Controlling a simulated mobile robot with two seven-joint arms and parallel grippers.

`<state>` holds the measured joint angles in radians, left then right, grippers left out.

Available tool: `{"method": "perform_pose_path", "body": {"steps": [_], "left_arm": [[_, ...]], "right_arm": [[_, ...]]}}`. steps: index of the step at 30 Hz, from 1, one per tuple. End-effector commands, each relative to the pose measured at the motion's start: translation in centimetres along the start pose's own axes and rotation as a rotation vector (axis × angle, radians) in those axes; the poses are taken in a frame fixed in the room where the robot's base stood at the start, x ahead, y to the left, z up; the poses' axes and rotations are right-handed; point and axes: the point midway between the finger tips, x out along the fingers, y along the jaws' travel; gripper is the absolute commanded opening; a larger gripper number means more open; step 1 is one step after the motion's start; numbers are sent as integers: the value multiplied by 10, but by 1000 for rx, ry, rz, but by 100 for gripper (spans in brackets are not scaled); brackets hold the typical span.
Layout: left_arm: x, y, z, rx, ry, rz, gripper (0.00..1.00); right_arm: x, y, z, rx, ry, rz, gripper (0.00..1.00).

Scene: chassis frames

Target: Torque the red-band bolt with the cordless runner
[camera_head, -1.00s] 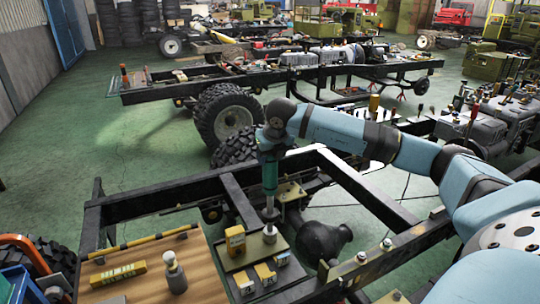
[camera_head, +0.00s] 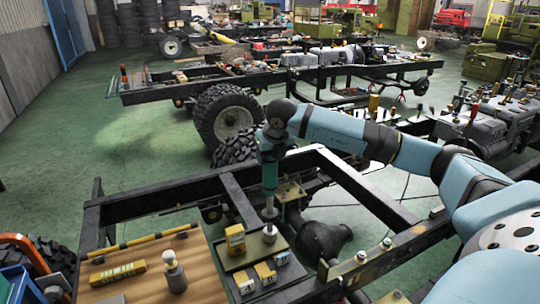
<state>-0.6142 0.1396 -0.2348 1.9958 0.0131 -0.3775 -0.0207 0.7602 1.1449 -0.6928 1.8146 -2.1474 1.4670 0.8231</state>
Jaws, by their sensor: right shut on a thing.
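My right gripper (camera_head: 272,142) comes in from the right and points down, shut on the teal cordless runner (camera_head: 270,178). The runner stands about upright, with its silver tip (camera_head: 270,212) low over a round metal piece (camera_head: 270,232) on a dark plate. I cannot tell whether the tip touches that piece. Two bolts stand on the right frame rail, one at the back (camera_head: 386,243) and one nearer (camera_head: 361,257). My left gripper is not in view.
Yellow numbered blocks (camera_head: 235,240) stand on the dark plate (camera_head: 226,264) around the runner's tip. A wooden board (camera_head: 205,284) at left holds a yellow-black bar (camera_head: 138,244), a yellow box (camera_head: 118,274) and a grey bottle-like piece (camera_head: 175,274). Black chassis rails (camera_head: 160,195) surround this area.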

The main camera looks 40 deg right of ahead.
Motion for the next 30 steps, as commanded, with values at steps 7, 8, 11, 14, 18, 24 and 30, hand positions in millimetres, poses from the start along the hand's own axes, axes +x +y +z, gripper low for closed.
{"method": "perform_pose_path", "body": {"steps": [7, 8, 11, 14, 18, 24, 30], "left_arm": [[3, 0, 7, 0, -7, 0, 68], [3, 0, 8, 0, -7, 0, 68], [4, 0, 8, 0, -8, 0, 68], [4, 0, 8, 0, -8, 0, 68], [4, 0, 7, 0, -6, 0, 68], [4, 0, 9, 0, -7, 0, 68], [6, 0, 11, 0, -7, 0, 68]], "right_arm": [[4, 1, -2, -1, 5, 1, 0], [4, 1, -2, -1, 5, 1, 0], [4, 1, -3, -1, 6, 0, 0], [4, 1, -3, -2, 7, 0, 0], [4, 1, -3, -2, 8, 0, 0], [4, 1, -3, -2, 9, 0, 0], [4, 1, -4, -2, 10, 0, 0]]}}
